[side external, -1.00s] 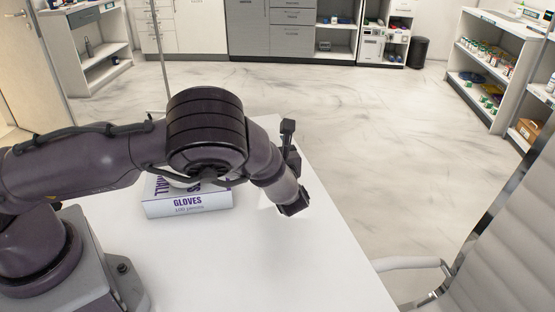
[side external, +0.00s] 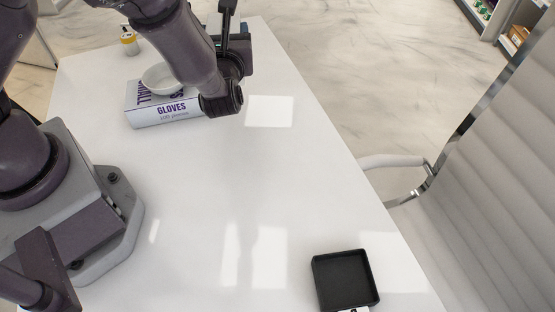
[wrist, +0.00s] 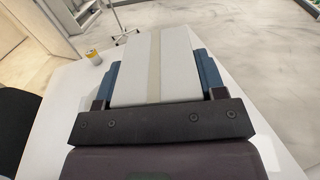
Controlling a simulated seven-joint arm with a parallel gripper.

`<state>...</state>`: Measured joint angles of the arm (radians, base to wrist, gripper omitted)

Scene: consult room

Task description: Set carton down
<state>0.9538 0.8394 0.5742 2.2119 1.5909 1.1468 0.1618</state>
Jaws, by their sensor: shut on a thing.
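The carton (wrist: 180,65) is a pale grey-white box with a beige strip along its length, seen in the wrist view. My gripper (wrist: 158,78) is shut on it, with one blue-padded finger against each long side. In the side view my gripper (side external: 236,52) is over the far part of the white table (side external: 200,215), just beyond and right of the glove box. There my arm and gripper hide most of the carton. I cannot tell whether its underside touches the table.
A glove box (side external: 180,115) with a white bowl (side external: 160,79) on it stands close to my wrist. A black tray (side external: 345,280) lies near the front right. The middle table is clear; a chair (side external: 500,190) stands right.

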